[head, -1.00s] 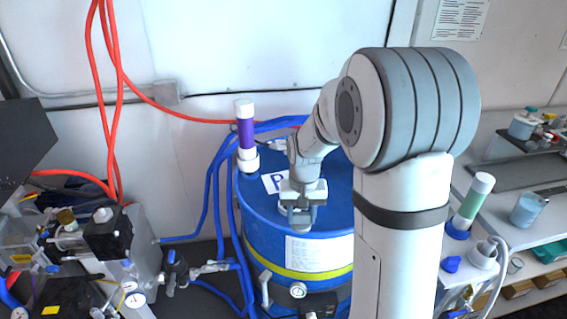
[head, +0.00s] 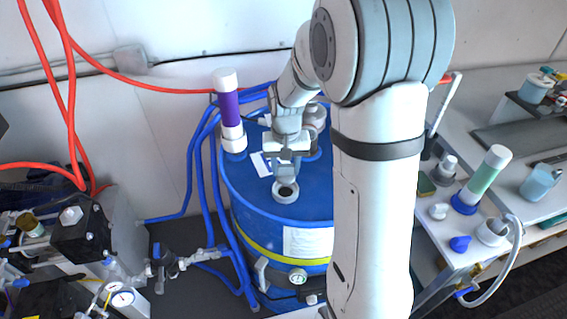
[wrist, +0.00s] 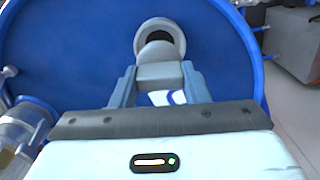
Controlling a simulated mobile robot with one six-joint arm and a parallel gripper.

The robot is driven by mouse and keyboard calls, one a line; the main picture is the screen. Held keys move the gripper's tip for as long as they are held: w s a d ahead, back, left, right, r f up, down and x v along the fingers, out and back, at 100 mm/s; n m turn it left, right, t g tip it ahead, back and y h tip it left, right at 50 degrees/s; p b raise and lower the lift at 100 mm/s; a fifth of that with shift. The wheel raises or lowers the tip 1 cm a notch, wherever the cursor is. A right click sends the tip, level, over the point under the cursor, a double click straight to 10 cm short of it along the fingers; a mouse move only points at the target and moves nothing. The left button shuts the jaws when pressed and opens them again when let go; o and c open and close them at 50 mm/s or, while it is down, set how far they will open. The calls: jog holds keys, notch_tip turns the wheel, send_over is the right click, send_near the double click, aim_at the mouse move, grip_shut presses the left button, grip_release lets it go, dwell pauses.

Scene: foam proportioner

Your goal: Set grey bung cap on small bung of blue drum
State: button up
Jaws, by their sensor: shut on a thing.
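The blue drum (head: 262,208) stands mid-frame, partly behind my arm. A pale round bung (head: 285,191) with a dark open hole sits near its front top edge. It also shows at the top of the wrist view (wrist: 176,33). My gripper (head: 288,158) is just above and behind this bung, pointing down. In the wrist view, my gripper (wrist: 159,78) is shut on the grey bung cap (wrist: 157,54), which overlaps the lower edge of the bung's hole. The cap looks off the bung, but its height above it is hard to judge.
A purple and white cylinder (head: 229,108) stands at the drum's back left, with blue hoses beside it. A larger grey fitting (head: 314,116) is behind my gripper. Pumps and gauges (head: 80,235) stand left. A side table (head: 430,238) at right holds a green cylinder (head: 480,178) and caps.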

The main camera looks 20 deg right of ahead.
aim_at(286, 174)
jog(key=shift+f+b, duration=1.05)
jog(key=shift+f, duration=0.95)
jog(key=shift+f+b, duration=0.55)
jog(key=shift+b, duration=0.05)
jog(key=o, duration=0.7)
jog(key=shift+s, duration=0.1)
jog(key=shift+r+p, duration=3.7)
jog(key=shift+r, duration=1.8)
jog(key=shift+s+r, duration=0.1)
